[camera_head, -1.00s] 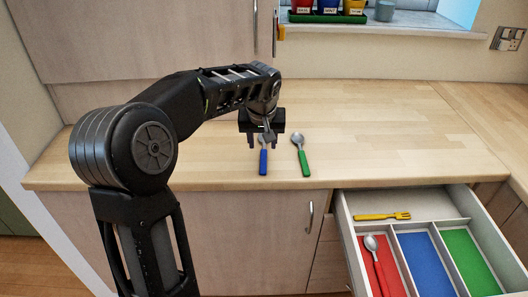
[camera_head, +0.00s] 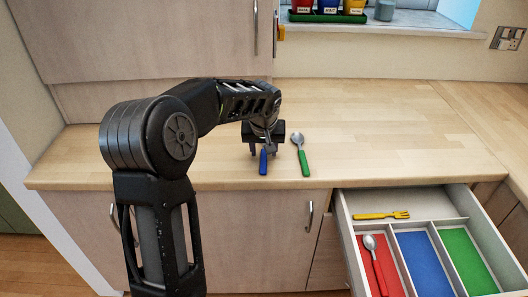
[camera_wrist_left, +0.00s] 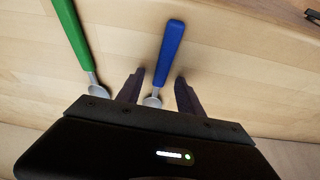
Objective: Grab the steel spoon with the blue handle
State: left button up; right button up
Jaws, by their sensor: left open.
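The steel spoon with the blue handle lies on the wooden worktop; its blue handle (camera_head: 263,162) shows below my left gripper (camera_head: 262,150) in the head view, and its bowl is hidden there by the gripper. In the left wrist view the blue-handled spoon (camera_wrist_left: 169,52) runs down between the two fingertips of my left gripper (camera_wrist_left: 158,88), with its steel bowl close to the gripper body. The fingers are open, one on each side of the spoon, and a gap shows on both sides. My right gripper is not in view.
A green-handled spoon (camera_head: 304,160) lies just right of the blue one; it also shows in the left wrist view (camera_wrist_left: 74,34). An open drawer (camera_head: 345,222) at the lower right holds a yellow fork (camera_head: 381,216) and a red-handled spoon (camera_head: 376,262). The worktop (camera_head: 400,130) to the right is clear.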

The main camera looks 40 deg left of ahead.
pick_arm(q)
jog(key=shift+f, duration=0.1)
dwell(0.6)
grip_shut()
dwell(0.4)
